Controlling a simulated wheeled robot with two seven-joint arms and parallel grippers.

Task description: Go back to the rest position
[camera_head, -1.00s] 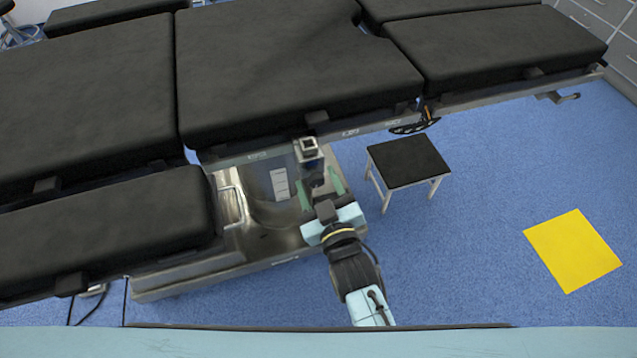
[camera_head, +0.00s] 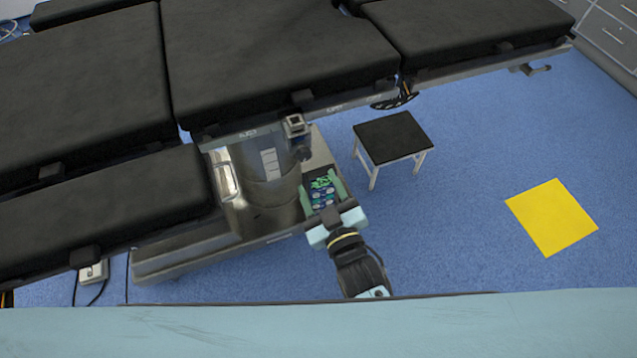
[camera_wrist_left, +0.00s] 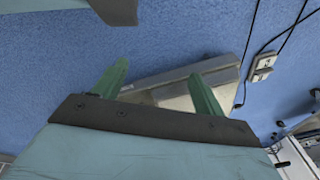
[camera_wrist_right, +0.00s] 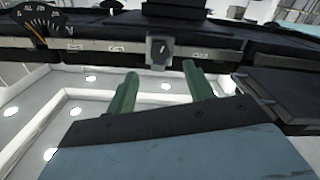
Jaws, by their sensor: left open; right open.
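My right gripper (camera_head: 322,194) is open, with its green fingers apart, low in front of the operating table's metal column. Its fingers also show in the right wrist view (camera_wrist_right: 160,92), with nothing between them and the table's side rail and a clamp block beyond. My left gripper (camera_wrist_left: 155,88) shows only in the left wrist view. Its green fingers are apart and empty, over the blue floor and part of the metal base. The operating table (camera_head: 270,60) has black padded sections and fills the upper left of the head view.
A small black-topped stool (camera_head: 393,138) stands right of my right gripper. A yellow square (camera_head: 552,217) lies on the blue floor at the right. Grey drawers (camera_head: 610,35) are at the far right. A white power box (camera_head: 93,272) with cables is on the floor at the left.

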